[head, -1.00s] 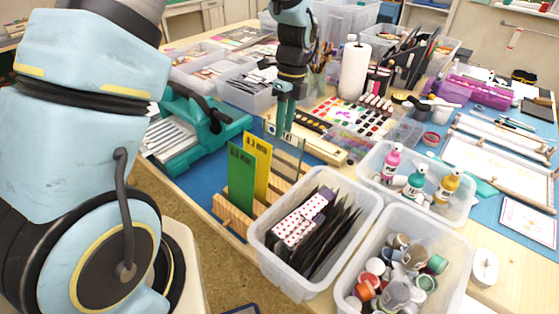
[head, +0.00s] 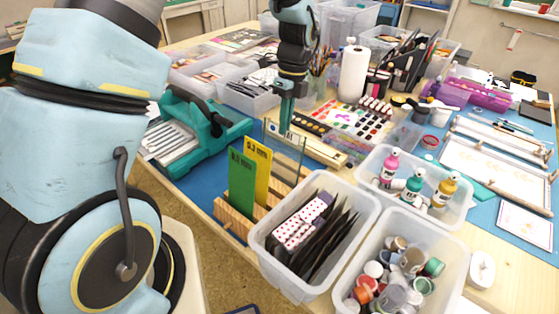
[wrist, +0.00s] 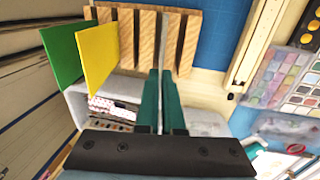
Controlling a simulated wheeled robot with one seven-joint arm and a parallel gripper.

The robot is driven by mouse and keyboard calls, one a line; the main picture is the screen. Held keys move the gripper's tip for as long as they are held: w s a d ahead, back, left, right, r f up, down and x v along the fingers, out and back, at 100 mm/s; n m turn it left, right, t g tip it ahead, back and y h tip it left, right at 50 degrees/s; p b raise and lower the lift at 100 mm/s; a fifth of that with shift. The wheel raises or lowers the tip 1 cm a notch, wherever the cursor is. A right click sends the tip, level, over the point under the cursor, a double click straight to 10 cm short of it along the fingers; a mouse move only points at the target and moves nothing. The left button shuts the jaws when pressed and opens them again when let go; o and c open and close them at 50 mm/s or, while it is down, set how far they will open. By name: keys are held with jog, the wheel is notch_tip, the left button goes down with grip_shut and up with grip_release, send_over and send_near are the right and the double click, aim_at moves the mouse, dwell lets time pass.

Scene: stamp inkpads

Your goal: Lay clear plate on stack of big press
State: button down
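My gripper (head: 285,126) has teal fingers and is shut on the top edge of the clear plate (head: 292,150), a thin see-through sheet held upright over the wooden slotted rack (head: 236,222). Whether its lower edge is clear of the slots cannot be told. In the wrist view, the plate (wrist: 160,65) shows nearly edge-on between the fingers (wrist: 160,75), with the rack (wrist: 141,30) beyond. The big press (head: 205,152) is teal with a dark handle and stands left of my gripper in the head view. A pale, layered stack (head: 170,142) lies on its bed.
A green plate (head: 242,184) and a yellow plate (head: 262,172) stand upright in the rack. Clear bins of dark sleeves (head: 262,255) and jars (head: 345,290) stand in front. A paint palette strip (head: 310,122) lies behind the plate. Blue mat shows between rack and press.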

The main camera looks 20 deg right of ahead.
jog(key=shift+w+d+r+p, duration=0.1)
jog(key=shift+d+r+p, duration=0.05)
jog(key=shift+r+p, duration=0.65)
jog(key=shift+w+d+r+p, duration=0.15)
jog(key=shift+r+p, duration=0.3)
jog(key=shift+r, duration=0.6)
jog(key=shift+d+r+p, duration=0.15)
jog(key=shift+r+p, duration=0.5)
jog(key=shift+r, duration=0.3)
jog(key=shift+r, duration=0.1)
